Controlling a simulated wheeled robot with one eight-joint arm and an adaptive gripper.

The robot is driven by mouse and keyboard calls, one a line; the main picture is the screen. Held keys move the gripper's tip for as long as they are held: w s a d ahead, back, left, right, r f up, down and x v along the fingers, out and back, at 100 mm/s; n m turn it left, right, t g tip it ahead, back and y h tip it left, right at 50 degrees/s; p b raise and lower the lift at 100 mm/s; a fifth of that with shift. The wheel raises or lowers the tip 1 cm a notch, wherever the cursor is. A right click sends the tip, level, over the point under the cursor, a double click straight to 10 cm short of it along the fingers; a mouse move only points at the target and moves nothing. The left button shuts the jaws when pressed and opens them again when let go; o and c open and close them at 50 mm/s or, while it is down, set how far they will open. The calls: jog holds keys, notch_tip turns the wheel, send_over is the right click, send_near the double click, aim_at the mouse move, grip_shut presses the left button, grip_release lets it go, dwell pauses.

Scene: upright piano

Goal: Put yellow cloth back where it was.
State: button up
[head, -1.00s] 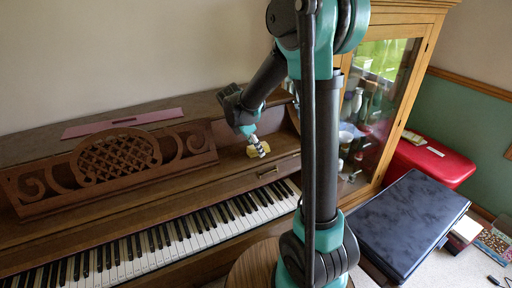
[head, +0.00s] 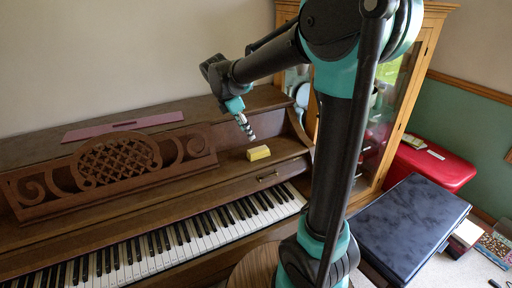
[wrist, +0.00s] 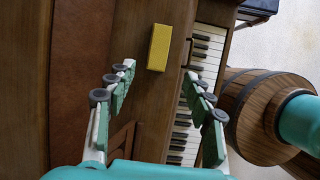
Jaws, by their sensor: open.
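The yellow cloth (head: 258,153) looks like a small yellow block and lies on the piano's wooden ledge, right of the carved music stand. It also shows in the wrist view (wrist: 159,47), ahead of the fingertips. My gripper (head: 246,128) is open and empty. It hangs above and a little to the left of the cloth, apart from it. In the wrist view both fingers of my gripper (wrist: 162,90) are spread wide with nothing between them.
The upright piano (head: 200,183) has its keys (head: 170,240) below the ledge. The carved music stand (head: 115,165) stands left of the cloth. A glass cabinet (head: 405,85) is on the right, with a red case (head: 435,165) and a dark box (head: 408,225) beside it. A wooden barrel-like seat (wrist: 255,115) is near the keys.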

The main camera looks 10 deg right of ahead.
jog(key=s+d+f+m+t+y, duration=0.1)
jog(key=s+d+f+m+y, duration=0.1)
jog(key=s+d+f+m, duration=0.2)
jog(key=s+d+f+m+t+y, duration=0.1)
jog(key=s+d+f+m, duration=0.4)
jog(key=s+f+m, duration=0.6)
jog(key=s+m+y, duration=0.1)
jog(key=s+m, duration=0.4)
jog(key=m, duration=0.1)
jog(key=shift+f+t, duration=0.2)
jog(key=shift+t, duration=0.2)
